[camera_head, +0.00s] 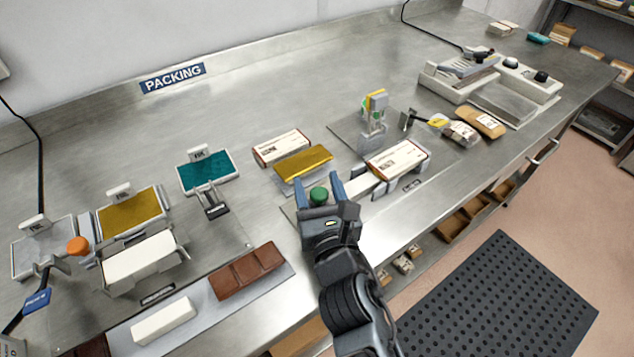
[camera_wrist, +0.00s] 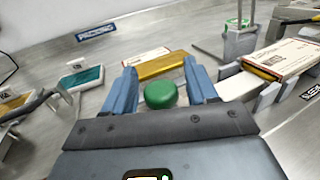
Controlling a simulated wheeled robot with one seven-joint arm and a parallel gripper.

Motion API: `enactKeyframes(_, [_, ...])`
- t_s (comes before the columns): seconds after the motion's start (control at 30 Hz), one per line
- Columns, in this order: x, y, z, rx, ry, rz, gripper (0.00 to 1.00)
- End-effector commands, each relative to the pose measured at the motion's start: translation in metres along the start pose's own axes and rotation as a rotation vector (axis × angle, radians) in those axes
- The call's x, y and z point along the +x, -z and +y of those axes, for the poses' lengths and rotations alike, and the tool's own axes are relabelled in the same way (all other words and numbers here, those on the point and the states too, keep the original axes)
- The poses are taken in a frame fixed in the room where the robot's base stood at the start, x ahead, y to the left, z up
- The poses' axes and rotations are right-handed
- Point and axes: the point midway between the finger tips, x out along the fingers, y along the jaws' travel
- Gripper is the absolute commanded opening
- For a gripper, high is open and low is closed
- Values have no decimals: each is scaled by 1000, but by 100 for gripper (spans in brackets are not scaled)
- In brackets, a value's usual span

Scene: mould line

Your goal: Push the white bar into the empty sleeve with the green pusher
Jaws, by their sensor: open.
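My gripper (camera_head: 334,186) is open, its two blue fingers on either side of the round green pusher knob (camera_head: 319,195). In the wrist view the green knob (camera_wrist: 160,95) sits between the fingers, with a small gap visible on each side. A white bar (camera_head: 362,184) lies in the track to the right of the knob; it also shows in the wrist view (camera_wrist: 238,88). Beyond the bar, in line with it, is a white and red-brown sleeve (camera_head: 398,158), also in the wrist view (camera_wrist: 283,58). The pusher below the knob is mostly hidden by my gripper.
A gold bar (camera_head: 303,161) and another printed sleeve (camera_head: 281,147) lie just behind the knob. A stand with a yellow-green top (camera_head: 374,110) rises behind the sleeve. Another white bar (camera_head: 163,320) and a brown bar (camera_head: 246,271) lie at front left.

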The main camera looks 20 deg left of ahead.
Motion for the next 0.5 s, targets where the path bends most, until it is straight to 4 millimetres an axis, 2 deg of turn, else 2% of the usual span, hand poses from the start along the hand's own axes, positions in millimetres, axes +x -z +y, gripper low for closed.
enactKeyframes(0.13, [8,0,0,1,0,-1,57])
enactKeyframes(0.4, [9,0,0,2,0,-1,57])
enactKeyframes(0.5, [9,0,0,2,0,-1,49])
